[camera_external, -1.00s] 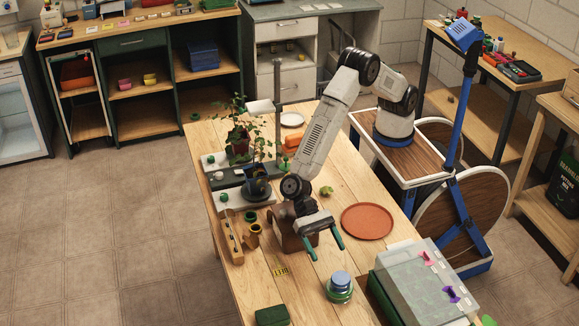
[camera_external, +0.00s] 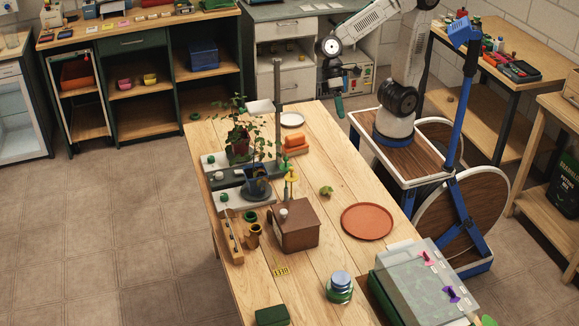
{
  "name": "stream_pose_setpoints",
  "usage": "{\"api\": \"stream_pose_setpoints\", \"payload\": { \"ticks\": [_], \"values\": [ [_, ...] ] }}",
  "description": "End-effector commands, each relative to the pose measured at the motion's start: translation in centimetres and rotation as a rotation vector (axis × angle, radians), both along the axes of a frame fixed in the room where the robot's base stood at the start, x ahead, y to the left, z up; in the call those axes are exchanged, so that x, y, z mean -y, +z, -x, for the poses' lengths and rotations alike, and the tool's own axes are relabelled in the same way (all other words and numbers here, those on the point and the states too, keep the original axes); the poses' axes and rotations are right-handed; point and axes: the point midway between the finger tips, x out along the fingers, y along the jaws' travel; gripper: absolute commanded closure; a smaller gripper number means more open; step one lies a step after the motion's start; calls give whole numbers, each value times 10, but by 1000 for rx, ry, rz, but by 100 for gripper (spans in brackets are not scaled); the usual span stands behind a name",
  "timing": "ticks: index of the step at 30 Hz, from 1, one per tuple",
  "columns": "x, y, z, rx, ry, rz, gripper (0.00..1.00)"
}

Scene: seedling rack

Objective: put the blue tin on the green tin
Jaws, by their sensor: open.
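The blue tin (camera_external: 341,279) sits on top of the green tin (camera_external: 339,295) near the front right of the wooden table. It looks upright and roughly centred, and the green tin shows below and around it. My gripper (camera_external: 342,101) is open and empty, raised beyond the table's far right corner, well away from both tins. One green fingertip shows clearly; the other is hard to make out.
A brown box (camera_external: 297,228) stands left of a round terracotta saucer (camera_external: 368,222). A clear-lidded green case (camera_external: 411,281) is right of the tins. A dark green block (camera_external: 272,315) lies at the front edge. Potted plants (camera_external: 257,186) stand at the left.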

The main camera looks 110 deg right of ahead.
Motion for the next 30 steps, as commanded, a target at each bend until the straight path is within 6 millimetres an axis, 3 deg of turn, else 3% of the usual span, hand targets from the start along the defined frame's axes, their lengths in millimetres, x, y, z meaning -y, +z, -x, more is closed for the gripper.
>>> {"api": "stream_pose_setpoints", "payload": {
  "ticks": [1,6,12,18,30],
  "values": [
    [24,3,21,49,30,52,26],
    [94,-5,83,164,151,249,26],
    [148,-20,134,225,246,433,26],
    [166,-26,152,236,281,502,26],
    [165,-26,151,236,282,503,26]
  ]
}}
